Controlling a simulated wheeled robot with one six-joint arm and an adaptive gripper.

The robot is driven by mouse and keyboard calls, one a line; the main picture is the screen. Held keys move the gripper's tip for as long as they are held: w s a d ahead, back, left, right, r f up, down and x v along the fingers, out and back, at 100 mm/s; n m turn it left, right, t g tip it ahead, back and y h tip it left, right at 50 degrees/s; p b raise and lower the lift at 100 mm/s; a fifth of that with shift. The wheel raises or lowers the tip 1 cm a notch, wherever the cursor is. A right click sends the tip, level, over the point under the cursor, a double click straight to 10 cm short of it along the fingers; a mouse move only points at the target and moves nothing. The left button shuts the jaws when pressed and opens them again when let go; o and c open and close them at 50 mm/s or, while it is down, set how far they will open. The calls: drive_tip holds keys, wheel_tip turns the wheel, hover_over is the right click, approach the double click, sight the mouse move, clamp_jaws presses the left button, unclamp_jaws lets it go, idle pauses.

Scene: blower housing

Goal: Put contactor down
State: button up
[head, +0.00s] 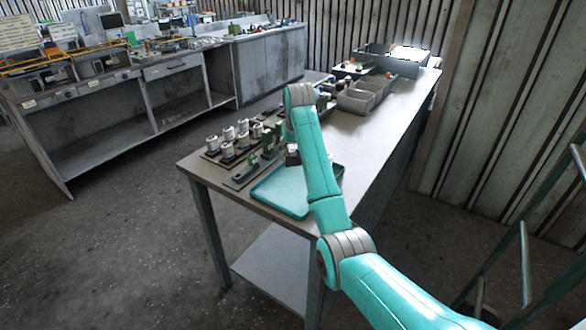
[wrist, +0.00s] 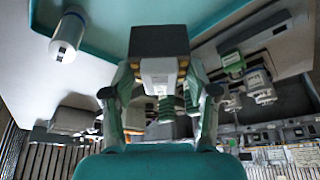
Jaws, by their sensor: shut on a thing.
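The contactor (wrist: 160,45) is a dark block with a white face, held up between the fingers of my gripper (wrist: 160,84) in the wrist view. The gripper is shut on it. In the head view my arm hides most of the gripper; a small dark and white block beside the arm (head: 292,155) looks like the contactor, above the far part of the teal tray. The teal tray (head: 275,197) lies at the near end of the table and looks bare where it shows. Its teal surface also fills the top of the wrist view (wrist: 225,12).
Several white-and-grey cylindrical parts (head: 228,134) stand at the table's left edge, with green parts beside them. Grey bins (head: 357,100) stand farther back. The table's right side (head: 375,135) is clear. A white cylinder (wrist: 68,38) shows at the wrist view's upper left.

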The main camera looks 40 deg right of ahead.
drive_tip(key=shift+f, duration=3.4)
drive_tip(key=o, duration=1.1)
drive_tip(key=shift+f, duration=0.15)
drive_tip(key=shift+c, duration=0.2)
drive_tip(key=v, duration=1.2)
drive_tip(key=shift+s, duration=0.15)
